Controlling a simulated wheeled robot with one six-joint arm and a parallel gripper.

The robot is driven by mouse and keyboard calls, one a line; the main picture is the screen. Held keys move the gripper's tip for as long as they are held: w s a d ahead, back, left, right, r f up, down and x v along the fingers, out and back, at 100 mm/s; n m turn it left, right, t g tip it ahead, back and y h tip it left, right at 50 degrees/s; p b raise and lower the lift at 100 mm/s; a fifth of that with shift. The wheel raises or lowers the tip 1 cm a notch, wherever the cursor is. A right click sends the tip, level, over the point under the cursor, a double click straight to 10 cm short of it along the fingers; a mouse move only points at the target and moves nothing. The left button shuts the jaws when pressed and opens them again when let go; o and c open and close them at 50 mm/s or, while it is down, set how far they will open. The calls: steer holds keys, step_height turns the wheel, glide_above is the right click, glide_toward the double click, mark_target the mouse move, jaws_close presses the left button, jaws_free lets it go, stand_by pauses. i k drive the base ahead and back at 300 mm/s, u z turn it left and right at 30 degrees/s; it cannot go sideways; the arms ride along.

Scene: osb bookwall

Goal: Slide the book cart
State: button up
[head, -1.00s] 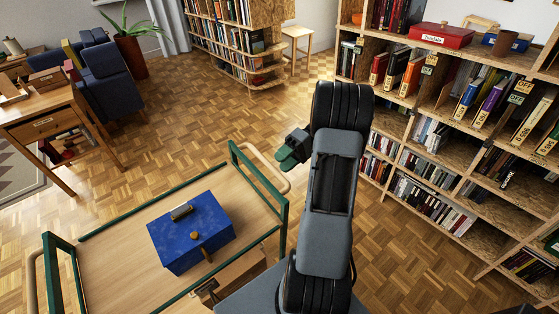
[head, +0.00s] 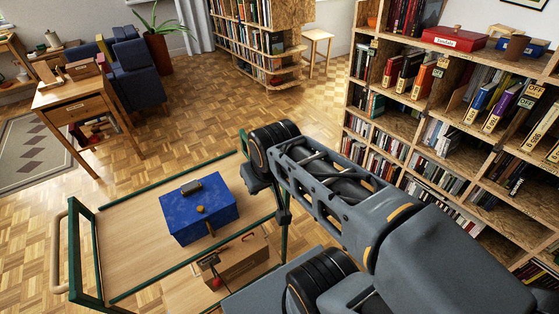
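The book cart (head: 130,240) has a pale wooden deck, green rails and end frames, and a tan looped handle (head: 57,255) at its left end. A blue box (head: 185,222) with a small dark item (head: 191,187) and a round knob on its lid rests on the deck. My arm reaches in from the lower right to the cart's right end frame. My gripper (head: 283,214) is small and dark beside that green frame, mostly hidden by my wrist. The right handle is hidden. I cannot tell whether the fingers are open or touch the cart.
A brown box (head: 238,262) sits at the cart's near side. A tall bookshelf (head: 420,128) lines the right. A wooden desk (head: 75,98), a blue armchair (head: 138,75) and a patterned rug (head: 30,150) are at left. Parquet floor (head: 200,110) is clear beyond the cart.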

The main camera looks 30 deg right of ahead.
mark_target(137, 250)
steer(key=k, duration=0.3)
steer(key=u, duration=2.45)
steer(key=k, duration=1.25)
steer(key=z, duration=1.95)
steer(key=i, duration=1)
steer(key=z, duration=0.05)
